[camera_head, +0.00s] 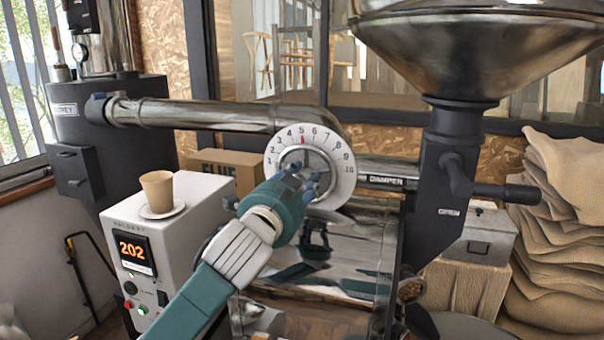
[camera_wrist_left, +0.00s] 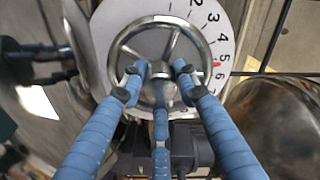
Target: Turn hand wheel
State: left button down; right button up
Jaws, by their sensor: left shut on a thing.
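The hand wheel (camera_wrist_left: 160,19) is a metal ring with spokes in front of a white numbered dial (camera_wrist_left: 199,22). In the head view the dial (camera_head: 344,182) faces me at the end of a metal pipe, with a red mark by the 5. The wheel there is largely hidden behind my left gripper (camera_head: 303,186). In the left wrist view the blue fingers of my left gripper (camera_wrist_left: 156,84) reach into the wheel, one on each side of its hub, and are shut on the wheel. My right gripper is not in view.
A white control box (camera_head: 195,225) with an orange 202 display stands left, with a paper cup (camera_head: 157,190) on a saucer on top. A dark handle (camera_head: 508,192) sticks out right, below the large hopper (camera_head: 460,65). Sacks (camera_head: 570,230) are piled at far right.

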pick_arm(q)
jog(key=shift+w+a+f+m+p, duration=0.1)
jog(key=shift+f+m+p, duration=0.1)
jog(key=shift+m+p, duration=0.4)
jog(key=shift+a+f+m+p, duration=0.1)
jog(key=shift+f+m+p, duration=0.15)
jog(key=shift+m, duration=0.65)
jog(key=c, duration=1.5)
grip_release()
jog(key=shift+r, duration=0.1)
jog(key=shift+o, duration=1.1)
jog(key=shift+a+r, duration=0.1)
jog(key=shift+a, duration=0.1)
jog(key=shift+r, duration=0.15)
jog(key=shift+s, duration=0.55)
jog(key=v, duration=1.1)
